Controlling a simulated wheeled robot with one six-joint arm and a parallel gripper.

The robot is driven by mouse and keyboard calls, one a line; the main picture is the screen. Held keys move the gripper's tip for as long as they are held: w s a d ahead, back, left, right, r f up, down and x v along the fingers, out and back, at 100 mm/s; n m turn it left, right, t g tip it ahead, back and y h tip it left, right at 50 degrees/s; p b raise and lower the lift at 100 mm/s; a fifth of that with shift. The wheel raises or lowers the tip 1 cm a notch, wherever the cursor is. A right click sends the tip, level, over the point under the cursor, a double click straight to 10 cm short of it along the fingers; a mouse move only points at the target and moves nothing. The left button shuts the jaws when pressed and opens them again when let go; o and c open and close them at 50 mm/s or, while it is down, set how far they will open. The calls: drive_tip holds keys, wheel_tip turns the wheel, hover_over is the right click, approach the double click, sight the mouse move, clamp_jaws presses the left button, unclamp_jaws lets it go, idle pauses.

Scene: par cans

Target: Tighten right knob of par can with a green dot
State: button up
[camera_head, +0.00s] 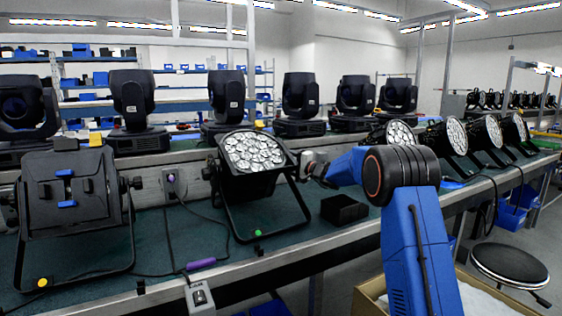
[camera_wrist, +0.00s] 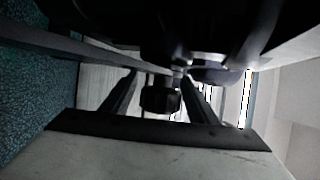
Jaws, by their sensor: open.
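The par can (camera_head: 253,155) with a round face of several LEDs stands on the bench in the middle of the head view. A green dot (camera_head: 258,232) sits on the front of its floor bracket. My gripper (camera_head: 306,166) is at the right side of this par can, where it hides the right knob in the head view. In the wrist view, the dark knob (camera_wrist: 161,99) lies between the two fingers of my gripper (camera_wrist: 158,97). The fingers are open, one on each side of it; I cannot tell whether either touches it.
Another par can (camera_head: 72,200) with a yellow dot (camera_head: 43,282) stands at the left, its back towards me. A small black box (camera_head: 344,209) lies right of the middle par can. A purple-handled tool (camera_head: 201,263) and cables lie near the bench's front edge. More lamps stand behind.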

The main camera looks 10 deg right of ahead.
drive_tip(key=c, duration=1)
drive_tip(key=shift+f+m+g+h, duration=0.3)
drive_tip(key=shift+g+h, duration=0.2)
drive_tip(key=shift+g, duration=0.1)
drive_tip(key=shift+c, duration=0.2)
drive_tip(key=o, duration=1)
drive_tip(key=shift+o, duration=0.2)
drive_tip(key=v, duration=1.7)
drive_tip(key=shift+s+d, duration=0.15)
drive_tip(key=shift+d, duration=0.05)
